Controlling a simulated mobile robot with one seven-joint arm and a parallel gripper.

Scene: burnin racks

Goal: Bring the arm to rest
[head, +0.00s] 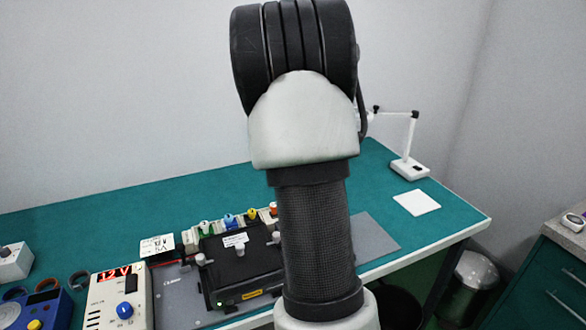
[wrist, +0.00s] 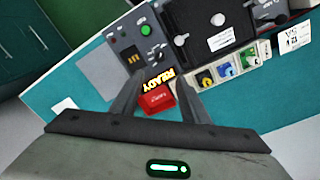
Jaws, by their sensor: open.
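My arm rises in the middle of the head view and hides part of the bench behind it; my gripper is not visible there. In the wrist view my gripper (wrist: 158,92) shows with its two dark fingers apart. A red block (wrist: 157,99) with a lit "READY" label above it appears between the fingertips, on or beside the bench equipment. I cannot tell how far it is from the fingers, and nothing is clearly held.
A green bench (head: 130,205) carries a black fixture (head: 240,265) with several coloured knobs behind it. A white power unit (head: 118,300) stands at left. A lamp (head: 408,168) and white pad (head: 416,203) are at right. A metal bin (head: 472,283) stands beyond the bench edge.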

